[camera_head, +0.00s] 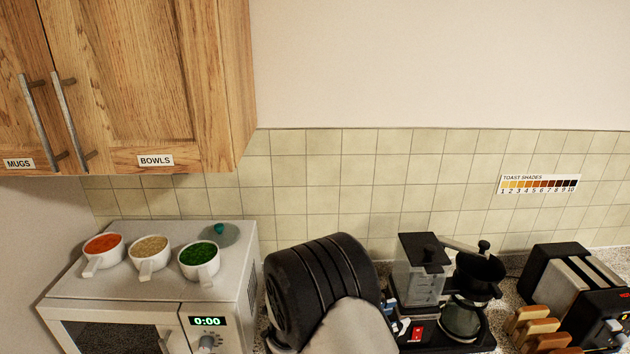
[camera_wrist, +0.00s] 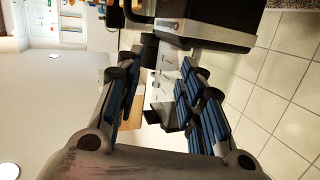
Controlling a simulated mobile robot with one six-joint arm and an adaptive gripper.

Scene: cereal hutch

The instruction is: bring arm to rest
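My gripper (camera_wrist: 153,82) shows in the wrist view with its two blue-padded fingers spread apart and nothing between them. The wrist view looks out into the room, which appears turned on its side. In the head view a black and grey part of my arm (camera_head: 322,290) stands in front of the counter, between the microwave and the coffee maker.
A microwave (camera_head: 120,302) carries three white cups: orange (camera_head: 104,250), beige (camera_head: 150,255) and green (camera_head: 200,262) contents. Wooden cupboards (camera_head: 140,80) labelled MUGS and BOWLS hang above. A coffee maker (camera_head: 440,290) and toaster (camera_head: 575,290) stand right. Tiled floor (camera_wrist: 275,85) shows in the wrist view.

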